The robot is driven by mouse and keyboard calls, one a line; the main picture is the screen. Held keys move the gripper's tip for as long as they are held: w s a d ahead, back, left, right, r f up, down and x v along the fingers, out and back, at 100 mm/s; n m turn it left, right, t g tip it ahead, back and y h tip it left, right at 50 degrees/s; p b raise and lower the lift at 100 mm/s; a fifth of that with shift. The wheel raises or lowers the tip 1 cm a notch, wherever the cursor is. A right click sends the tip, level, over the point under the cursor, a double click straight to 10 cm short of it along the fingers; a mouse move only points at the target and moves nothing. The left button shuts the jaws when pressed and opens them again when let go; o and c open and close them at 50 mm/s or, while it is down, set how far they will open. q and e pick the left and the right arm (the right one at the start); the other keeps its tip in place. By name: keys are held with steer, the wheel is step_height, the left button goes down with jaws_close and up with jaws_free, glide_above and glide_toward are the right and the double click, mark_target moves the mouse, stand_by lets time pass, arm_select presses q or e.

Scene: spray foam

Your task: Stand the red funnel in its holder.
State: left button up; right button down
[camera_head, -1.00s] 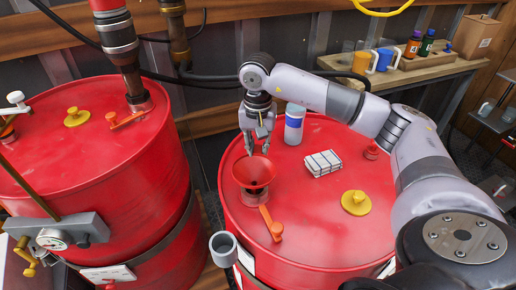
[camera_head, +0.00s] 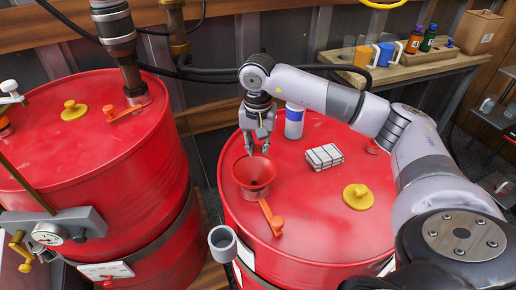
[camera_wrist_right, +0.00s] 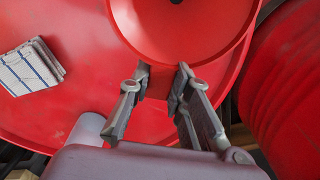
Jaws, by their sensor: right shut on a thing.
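The red funnel (camera_head: 254,173) stands upright, wide mouth up, at the left part of the right drum's lid. Its lower end is hidden in the head view. My right gripper (camera_head: 258,148) reaches down at the funnel's far rim, with its fingers closed on the funnel's edge. In the right wrist view the funnel's bowl (camera_wrist_right: 185,25) fills the top, and a red part of it shows between the fingertips (camera_wrist_right: 160,82). A grey ring-shaped holder (camera_head: 223,244) is on the near left side of the drum, empty. My left gripper is out of view.
On the right drum (camera_head: 315,230) are an orange lever (camera_head: 271,218), a white-and-blue can (camera_head: 294,121), a white bundle (camera_head: 324,157) and a yellow cap (camera_head: 358,197). A second red drum (camera_head: 70,165) stands left. A shelf with mugs and bottles (camera_head: 400,72) is behind right.

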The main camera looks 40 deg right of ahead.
steer(key=shift+f, duration=0.4)
steer(key=c, duration=1.4)
jaws_free()
steer(key=shift+r, duration=0.1)
step_height(320, 180, up, 12)
